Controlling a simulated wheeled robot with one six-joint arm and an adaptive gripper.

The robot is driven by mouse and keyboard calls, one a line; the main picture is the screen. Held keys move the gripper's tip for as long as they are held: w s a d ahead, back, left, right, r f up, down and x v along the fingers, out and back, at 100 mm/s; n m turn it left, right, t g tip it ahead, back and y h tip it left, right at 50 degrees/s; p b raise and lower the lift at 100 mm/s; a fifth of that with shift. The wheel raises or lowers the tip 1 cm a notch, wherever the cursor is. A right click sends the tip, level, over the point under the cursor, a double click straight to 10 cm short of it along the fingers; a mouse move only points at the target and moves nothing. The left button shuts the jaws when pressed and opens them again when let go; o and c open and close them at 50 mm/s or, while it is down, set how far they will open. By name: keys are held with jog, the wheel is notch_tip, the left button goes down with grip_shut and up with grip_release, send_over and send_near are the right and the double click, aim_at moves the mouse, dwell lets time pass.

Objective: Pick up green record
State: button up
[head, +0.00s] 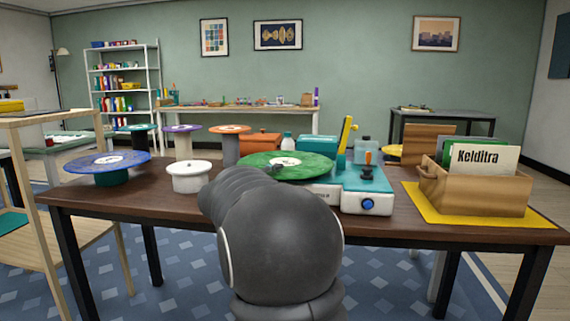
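The green record (308,164) lies roughly flat at the middle of the brown table, with a pale label at its centre. Its right edge overlaps the white and teal record player (357,183) in the picture. What bears it is hidden behind my arm. My dark grey arm rises from the bottom centre and covers the area in front of the record. A small dark piece, possibly the tip of my gripper (277,169), shows against the record near its label. The rest of the gripper is hidden by my arm, so I cannot tell its opening or any contact.
A blue record (107,161) on a teal stand and a white round pot (189,177) stand left. Purple (183,129) and orange (230,129) discs stand behind. A wooden crate (478,193) of sleeves sits on a yellow mat (424,206) at right. A wooden chair is left.

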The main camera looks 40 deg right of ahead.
jog(key=shift+c, duration=0.3)
grip_shut()
notch_tip(320, 180, up, 10)
jog(key=shift+p, duration=0.8)
